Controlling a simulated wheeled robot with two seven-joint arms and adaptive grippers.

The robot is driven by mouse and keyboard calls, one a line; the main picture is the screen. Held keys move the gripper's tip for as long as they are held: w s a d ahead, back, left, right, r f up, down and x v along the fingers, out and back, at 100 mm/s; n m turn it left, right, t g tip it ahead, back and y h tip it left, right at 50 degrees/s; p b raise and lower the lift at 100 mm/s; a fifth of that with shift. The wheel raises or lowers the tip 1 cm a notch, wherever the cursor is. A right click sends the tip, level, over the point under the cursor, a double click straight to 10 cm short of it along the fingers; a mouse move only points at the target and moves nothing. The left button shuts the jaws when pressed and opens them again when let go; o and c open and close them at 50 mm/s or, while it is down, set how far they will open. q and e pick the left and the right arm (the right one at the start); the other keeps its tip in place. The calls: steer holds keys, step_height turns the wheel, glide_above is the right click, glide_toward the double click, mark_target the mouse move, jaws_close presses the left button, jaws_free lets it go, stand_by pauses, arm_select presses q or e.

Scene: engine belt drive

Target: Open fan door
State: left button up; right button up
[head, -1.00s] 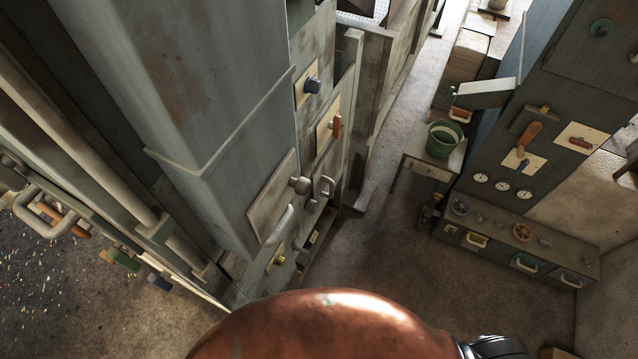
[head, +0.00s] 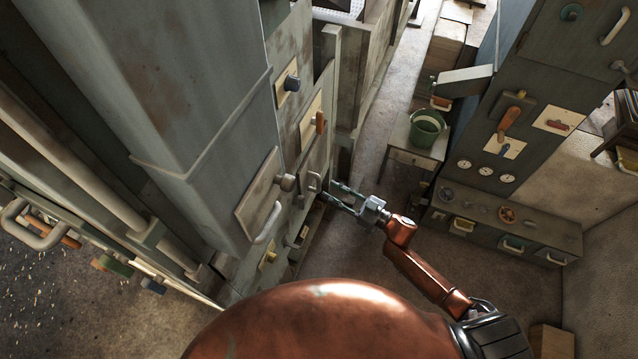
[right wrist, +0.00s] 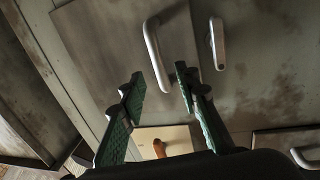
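My right gripper (head: 331,192) is open and empty, reaching in from the right toward the front of the tall grey cabinet. Its fingertips are close to a small metal loop handle (head: 313,182) on a worn panel. In the right wrist view, the green-padded fingers (right wrist: 160,77) are spread, and the lower end of a pale curved handle (right wrist: 154,52) shows between them. I cannot tell whether they touch it. The handle is on a flat grey door panel (right wrist: 105,45) that looks closed. No label shows which panel is the fan door. My left gripper is not in view.
A neighbouring panel (head: 250,208) with a round knob and long handle projects nearby. An orange handle (head: 320,122) sits above. A green bucket (head: 427,127) stands on a small table at the right. A control cabinet (head: 530,90) stands farther right. Floor between is clear.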

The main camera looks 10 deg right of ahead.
mark_target(319, 184)
steer(key=x, duration=0.6)
steer(key=shift+w+f, duration=0.1)
jaws_close()
stand_by(0.6)
